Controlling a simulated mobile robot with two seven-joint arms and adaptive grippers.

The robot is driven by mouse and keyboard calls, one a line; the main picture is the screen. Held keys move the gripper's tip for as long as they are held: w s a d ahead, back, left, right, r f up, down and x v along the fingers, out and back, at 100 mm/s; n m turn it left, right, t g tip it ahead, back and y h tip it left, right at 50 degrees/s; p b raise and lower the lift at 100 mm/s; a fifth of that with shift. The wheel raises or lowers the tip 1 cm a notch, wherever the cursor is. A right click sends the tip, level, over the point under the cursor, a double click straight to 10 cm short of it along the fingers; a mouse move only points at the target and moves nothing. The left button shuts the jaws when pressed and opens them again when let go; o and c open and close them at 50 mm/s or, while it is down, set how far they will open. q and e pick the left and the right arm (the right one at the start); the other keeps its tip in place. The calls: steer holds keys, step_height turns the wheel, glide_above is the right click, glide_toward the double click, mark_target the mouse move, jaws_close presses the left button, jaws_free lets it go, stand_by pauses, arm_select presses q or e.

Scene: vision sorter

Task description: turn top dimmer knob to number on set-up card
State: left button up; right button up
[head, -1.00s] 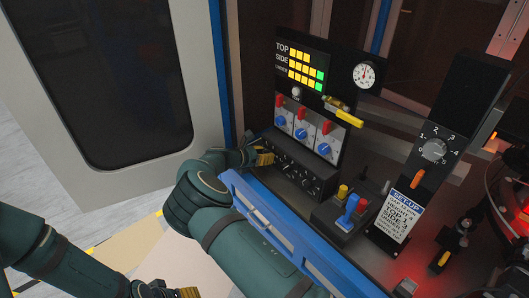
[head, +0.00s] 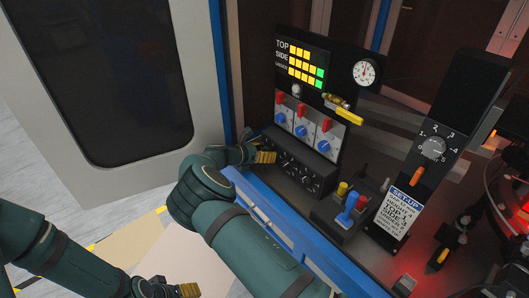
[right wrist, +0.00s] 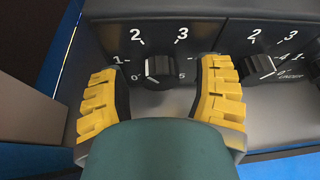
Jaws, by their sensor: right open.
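A dark panel with dimmer knobs (head: 298,174) stands below the row of switches. In the right wrist view a black knob (right wrist: 158,70) at the panel's left end sits between the fingers of my right gripper (right wrist: 165,95). The fingers are open, one on each side, with gaps to the knob. Its scale shows 0, 1, 2, 3 and 5; its name label is hidden. In the head view my right gripper (head: 265,157) is at the panel's left end. The set-up card (head: 399,213) seems to read TOP 1, SIDE 3. My left gripper (head: 176,291) is low, away from the panel.
A display (head: 303,65) shows TOP, SIDE and UNDER bars. A blue rail (head: 290,235) runs along the console front. A joystick box (head: 343,205) and a larger dial (head: 433,148) stand to the right.

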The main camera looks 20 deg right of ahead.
steer(key=v, duration=0.7)
steer(key=shift+a, duration=0.25)
